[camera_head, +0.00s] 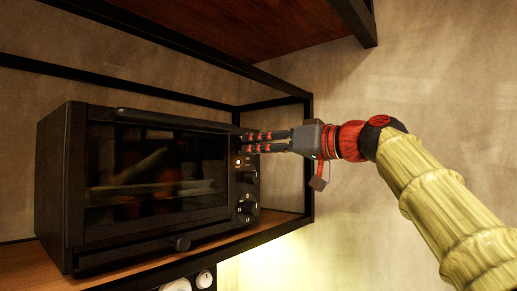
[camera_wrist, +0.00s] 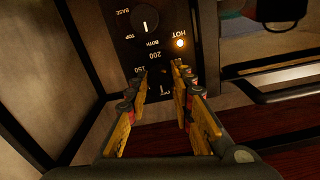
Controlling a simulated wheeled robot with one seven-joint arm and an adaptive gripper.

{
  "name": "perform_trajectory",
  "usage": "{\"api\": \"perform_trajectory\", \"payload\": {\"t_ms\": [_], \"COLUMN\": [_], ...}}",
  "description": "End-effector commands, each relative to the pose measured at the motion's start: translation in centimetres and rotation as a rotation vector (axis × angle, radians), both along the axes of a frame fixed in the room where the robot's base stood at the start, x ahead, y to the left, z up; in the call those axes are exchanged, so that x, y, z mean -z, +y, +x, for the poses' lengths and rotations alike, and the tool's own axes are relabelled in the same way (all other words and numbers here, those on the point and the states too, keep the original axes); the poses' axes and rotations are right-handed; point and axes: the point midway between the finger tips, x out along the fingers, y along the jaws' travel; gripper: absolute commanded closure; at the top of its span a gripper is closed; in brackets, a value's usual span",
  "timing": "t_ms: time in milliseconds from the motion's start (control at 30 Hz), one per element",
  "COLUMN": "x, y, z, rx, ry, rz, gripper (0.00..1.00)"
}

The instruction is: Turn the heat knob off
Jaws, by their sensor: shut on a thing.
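The black toaster oven (camera_head: 75,180) stands on a wooden shelf, its door closed and its knob panel on the right. My gripper (camera_head: 242,142) reaches in from the right to the top of that panel. In the wrist view, its fingertips (camera_wrist: 159,72) are on either side of the heat knob (camera_wrist: 160,90), by the 150 and 200 marks, and shut on it. The fingers partly hide this knob and its dial, so its exact setting is unclear. The HOT lamp (camera_wrist: 180,43) glows.
The mode knob (camera_wrist: 145,21), marked BASE, BOTH and TOP, is close to the fingertips. The lowest knob (camera_head: 247,208) is further down the panel. The black shelf frame (camera_head: 308,165) stands close beside my gripper.

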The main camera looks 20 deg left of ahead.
Motion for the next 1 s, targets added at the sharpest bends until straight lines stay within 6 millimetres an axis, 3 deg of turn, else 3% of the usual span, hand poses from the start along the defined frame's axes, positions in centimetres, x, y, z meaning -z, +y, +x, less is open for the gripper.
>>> {"api": "perform_trajectory", "payload": {"t_ms": [300,333,633,1000], "x": [0.29,0.3,0.14,0.04], "y": [0.05,0.05,0.02,-0.28], "z": [0.13,0.14,0.06,-0.08], "rx": [-0.001,-0.001,0.0,0.001], "ry": [0.003,0.003,0.001,0.0], "rz": [-0.004,-0.004,-0.002,-0.001], "gripper": [1.0,0.76,0.59,0.58]}}
